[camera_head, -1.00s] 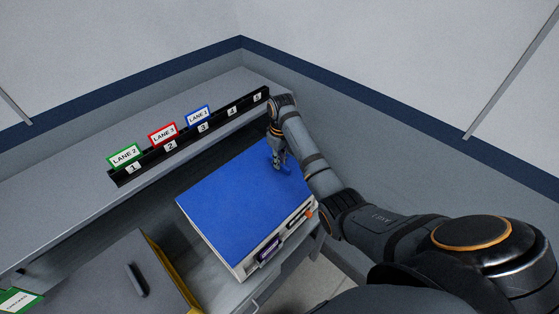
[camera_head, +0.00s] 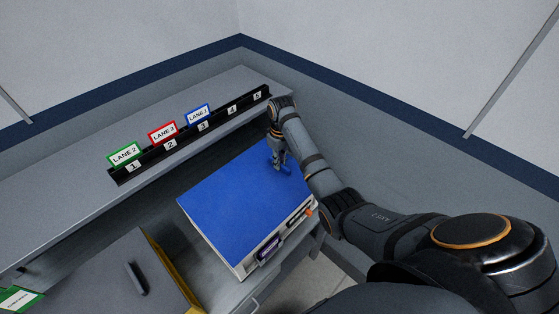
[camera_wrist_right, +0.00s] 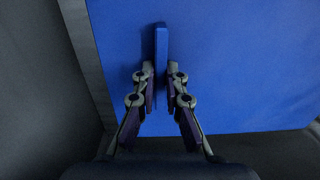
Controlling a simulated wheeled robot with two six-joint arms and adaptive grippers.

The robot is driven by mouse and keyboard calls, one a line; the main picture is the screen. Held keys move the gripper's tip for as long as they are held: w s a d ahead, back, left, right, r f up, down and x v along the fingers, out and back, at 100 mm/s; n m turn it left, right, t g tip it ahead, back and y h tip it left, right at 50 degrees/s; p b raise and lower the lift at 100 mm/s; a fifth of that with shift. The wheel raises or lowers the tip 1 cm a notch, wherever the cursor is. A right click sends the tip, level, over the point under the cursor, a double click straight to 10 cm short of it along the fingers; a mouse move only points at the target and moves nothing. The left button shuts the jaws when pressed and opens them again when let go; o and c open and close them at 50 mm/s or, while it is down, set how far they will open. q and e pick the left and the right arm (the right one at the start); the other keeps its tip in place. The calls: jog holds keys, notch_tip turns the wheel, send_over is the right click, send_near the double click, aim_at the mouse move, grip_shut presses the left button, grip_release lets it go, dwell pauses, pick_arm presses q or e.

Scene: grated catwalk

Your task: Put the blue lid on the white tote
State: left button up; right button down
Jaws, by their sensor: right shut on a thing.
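The blue lid (camera_head: 240,200) lies flat over the top of the white tote (camera_head: 240,264), covering its opening in the head view. The tote's white front wall shows below the lid's edge. My right gripper (camera_head: 279,163) is at the lid's far right part, shut on the lid's upright blue handle. In the right wrist view the right gripper (camera_wrist_right: 160,92) has its two fingers on either side of the handle (camera_wrist_right: 161,60), with the blue lid (camera_wrist_right: 240,70) spread out beneath. Whether the lid is fully seated all round cannot be told. My left gripper is not in view.
A grey shelf (camera_head: 70,218) behind carries a black rail with numbered slots and green, red and blue lane cards (camera_head: 198,116). A grey-lidded yellow container (camera_head: 170,268) stands left of the tote. Walls close off the back and right.

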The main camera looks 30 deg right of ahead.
dwell(0.3)
jog(key=c, duration=0.9)
grip_release()
jog(key=shift+c, duration=0.2)
jog(key=shift+r, duration=3.55)
